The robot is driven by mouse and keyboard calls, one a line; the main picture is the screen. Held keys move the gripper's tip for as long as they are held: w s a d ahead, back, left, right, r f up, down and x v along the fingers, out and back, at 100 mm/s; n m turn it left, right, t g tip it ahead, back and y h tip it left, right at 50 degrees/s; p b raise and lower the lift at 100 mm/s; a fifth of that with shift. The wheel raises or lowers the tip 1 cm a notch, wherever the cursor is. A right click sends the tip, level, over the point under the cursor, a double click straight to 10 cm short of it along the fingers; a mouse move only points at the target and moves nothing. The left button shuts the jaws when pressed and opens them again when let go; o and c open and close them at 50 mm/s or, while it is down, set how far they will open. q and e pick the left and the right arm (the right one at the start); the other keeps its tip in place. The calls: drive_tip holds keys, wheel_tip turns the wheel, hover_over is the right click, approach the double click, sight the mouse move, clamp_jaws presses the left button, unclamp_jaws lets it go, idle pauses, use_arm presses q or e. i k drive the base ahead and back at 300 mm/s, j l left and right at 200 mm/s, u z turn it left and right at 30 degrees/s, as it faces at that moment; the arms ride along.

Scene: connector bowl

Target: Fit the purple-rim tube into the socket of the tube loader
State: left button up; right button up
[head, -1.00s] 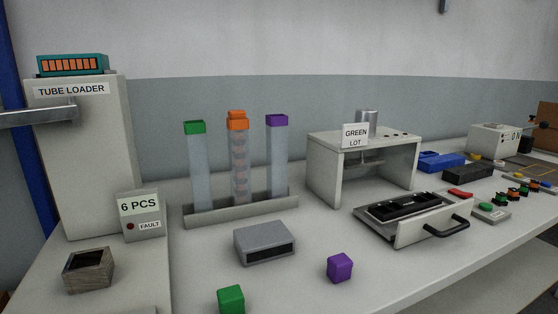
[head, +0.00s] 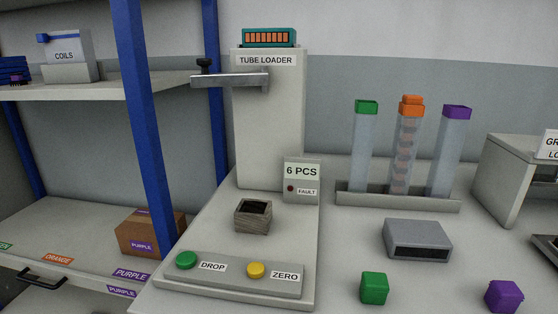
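The purple-rim tube (head: 449,152) stands upright at the right end of a grey rack (head: 400,202), beside an orange-rim tube (head: 405,150) with orange pieces inside and a green-rim tube (head: 363,150). The purple-rim tube looks empty. The tube loader (head: 268,130) is a tall pale column with a labelled front and a teal block with orange slots on top. A square dark-mouthed socket (head: 253,216) stands on its base. A metal arm with a black knob (head: 229,80) sticks out left from the column. Neither of my grippers is in view.
The loader base carries a green DROP button (head: 187,260), a yellow ZERO button (head: 256,270) and a 6 PCS fault display (head: 301,181). A grey box (head: 417,240), a green cube (head: 374,288) and a purple cube (head: 503,297) lie on the table. A blue-post shelf (head: 150,130) stands left.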

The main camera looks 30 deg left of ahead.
sight(267, 208)
drive_tip(key=l+u, duration=0.15)
drive_tip(key=u, duration=0.25)
drive_tip(key=l+u, duration=0.15)
drive_tip(key=u, duration=0.25)
drive_tip(key=k+l+u, duration=0.1)
drive_tip(key=u, duration=0.25)
